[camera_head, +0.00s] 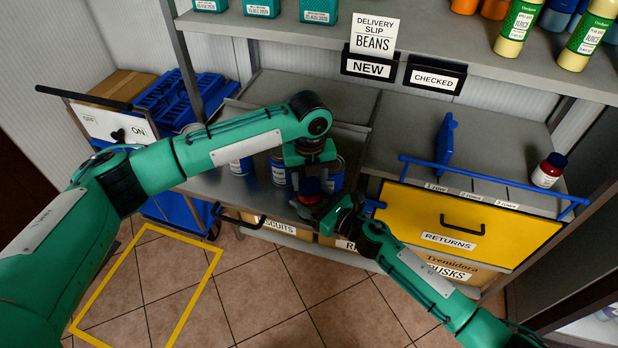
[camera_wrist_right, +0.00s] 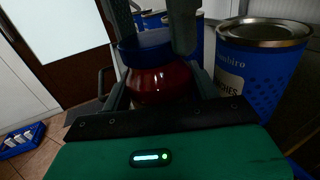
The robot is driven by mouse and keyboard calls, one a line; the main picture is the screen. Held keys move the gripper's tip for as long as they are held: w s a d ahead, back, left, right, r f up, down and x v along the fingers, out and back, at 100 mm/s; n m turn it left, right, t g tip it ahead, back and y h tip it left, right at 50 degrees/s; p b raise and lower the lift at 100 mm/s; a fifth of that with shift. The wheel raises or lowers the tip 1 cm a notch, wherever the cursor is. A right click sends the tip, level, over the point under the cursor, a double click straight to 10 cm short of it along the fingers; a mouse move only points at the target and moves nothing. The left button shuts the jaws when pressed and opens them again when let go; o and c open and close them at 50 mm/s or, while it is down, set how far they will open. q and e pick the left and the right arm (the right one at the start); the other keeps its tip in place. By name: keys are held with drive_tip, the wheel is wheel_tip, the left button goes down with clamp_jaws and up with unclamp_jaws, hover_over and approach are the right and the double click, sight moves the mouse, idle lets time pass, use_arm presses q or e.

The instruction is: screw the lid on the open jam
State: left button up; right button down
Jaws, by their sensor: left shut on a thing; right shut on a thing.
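The jam jar (camera_wrist_right: 160,84) is dark red and upright between the fingers of my right gripper (camera_head: 322,205), which is shut on it. The blue lid (camera_wrist_right: 143,48) is at the jar's mouth, with no clear gap between them; I cannot tell how tight it is. My left gripper (camera_head: 310,167) comes down from above and is shut on the lid. Its two fingers also show around the lid in the right wrist view (camera_wrist_right: 152,28). In the head view the lid (camera_head: 309,185) is small and partly hidden by the grippers.
Blue cans (camera_wrist_right: 258,70) stand close behind the jar on the grey shelf (camera_head: 215,187). Another red jar (camera_head: 546,172) stands at right, beyond the yellow RETURNS panel (camera_head: 470,225) with its blue rail. A blue cart stands at left. The floor in front is clear.

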use_arm(q)
drive_tip(key=m, duration=1.2)
drive_tip(key=shift+m, duration=0.4)
drive_tip(key=o, duration=0.9)
drive_tip(key=shift+o, duration=0.2)
drive_tip(key=shift+d+r, duration=0.1)
drive_tip(key=shift+r, duration=2.15)
drive_tip(key=shift+c, duration=0.4)
